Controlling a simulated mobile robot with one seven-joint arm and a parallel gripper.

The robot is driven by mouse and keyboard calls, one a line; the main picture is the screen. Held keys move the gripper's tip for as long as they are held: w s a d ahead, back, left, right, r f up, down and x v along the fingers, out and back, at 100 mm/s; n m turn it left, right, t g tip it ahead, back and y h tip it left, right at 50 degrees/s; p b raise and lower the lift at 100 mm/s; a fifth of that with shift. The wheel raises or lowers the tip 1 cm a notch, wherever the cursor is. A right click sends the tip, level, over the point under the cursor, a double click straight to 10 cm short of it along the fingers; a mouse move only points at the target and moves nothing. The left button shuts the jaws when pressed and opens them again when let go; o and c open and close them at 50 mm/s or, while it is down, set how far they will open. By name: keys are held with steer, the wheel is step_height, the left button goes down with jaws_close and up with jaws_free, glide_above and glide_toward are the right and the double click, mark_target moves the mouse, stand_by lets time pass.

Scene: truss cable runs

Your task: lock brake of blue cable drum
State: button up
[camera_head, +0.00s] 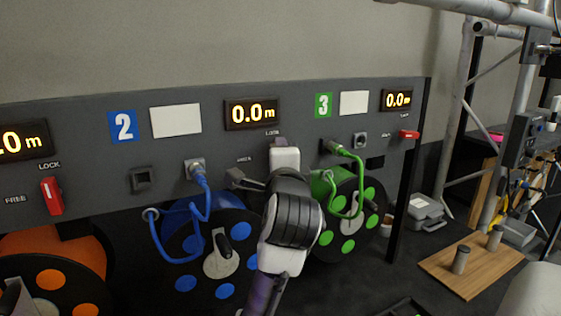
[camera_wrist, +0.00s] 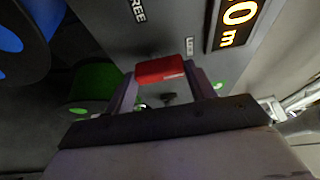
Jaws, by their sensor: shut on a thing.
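The blue cable drum (camera_head: 212,248) stands under the panel's blue number 2 sign (camera_head: 123,126), with a blue cable (camera_head: 160,240) plugged in above it. In the wrist view, part of a blue drum (camera_wrist: 25,40) shows at the upper left. A red brake lever (camera_wrist: 160,70) sits between the two fingers of my gripper (camera_wrist: 163,84), which is shut on it. The labels FREE (camera_wrist: 138,10) and LOCK (camera_wrist: 189,46) show near the lever. In the head view my arm hides this lever, so I cannot tell its exact setting there.
The orange drum (camera_head: 75,255) at left has an upright red lever (camera_head: 52,195). The green drum (camera_head: 330,245) at right has a red lever (camera_head: 409,134) lying sideways. A wooden board (camera_head: 470,277) and a grey case (camera_head: 426,213) lie on the floor at right.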

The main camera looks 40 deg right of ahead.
stand_by(0.4)
steer(key=o, duration=1)
steer(key=shift+b+v, duration=1.2)
steer(key=shift+v, duration=5.7)
